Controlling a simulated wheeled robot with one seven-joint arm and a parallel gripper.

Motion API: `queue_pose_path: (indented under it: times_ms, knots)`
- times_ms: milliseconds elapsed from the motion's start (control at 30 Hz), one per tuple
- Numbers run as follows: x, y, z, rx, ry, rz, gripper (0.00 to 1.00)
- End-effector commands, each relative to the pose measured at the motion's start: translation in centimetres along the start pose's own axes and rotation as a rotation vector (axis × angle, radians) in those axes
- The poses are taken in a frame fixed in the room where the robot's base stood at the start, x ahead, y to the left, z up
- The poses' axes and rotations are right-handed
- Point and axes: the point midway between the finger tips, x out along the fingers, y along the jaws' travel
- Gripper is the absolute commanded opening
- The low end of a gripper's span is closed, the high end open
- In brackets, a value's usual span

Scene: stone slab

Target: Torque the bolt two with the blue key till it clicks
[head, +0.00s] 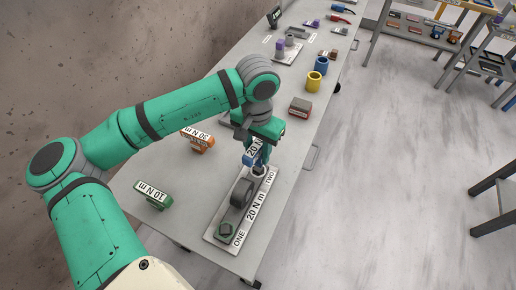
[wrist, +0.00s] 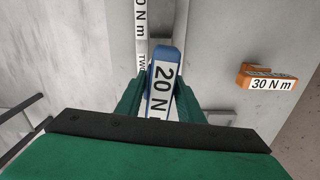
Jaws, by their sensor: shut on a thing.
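My gripper (head: 258,140) is shut on the blue key (head: 251,158), which has a white 20 N m label. The blue key also shows between the green fingers in the wrist view (wrist: 161,85). It stands over the end marked TWO of a grey plate (head: 214,243) labelled 20 N m. Bolt two itself is hidden under the key and gripper; I cannot tell how the key sits on it.
An orange 30 N m key (head: 198,141) and a green 10 N m key (head: 154,193) lie left of the plate. A reddish-brown block (head: 299,108), a yellow cup (head: 314,81) and a blue cup (head: 321,65) stand farther back. The slab is bare right of the plate.

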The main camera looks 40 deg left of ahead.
Motion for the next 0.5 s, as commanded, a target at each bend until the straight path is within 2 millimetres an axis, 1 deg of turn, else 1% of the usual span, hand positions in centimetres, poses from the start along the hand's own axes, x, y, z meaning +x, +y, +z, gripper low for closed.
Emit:
queue_pose_path:
  times_ms: [500]
  knots:
    - [3.4,0.1,0.0,0.002,0.000,0.002,0.00]
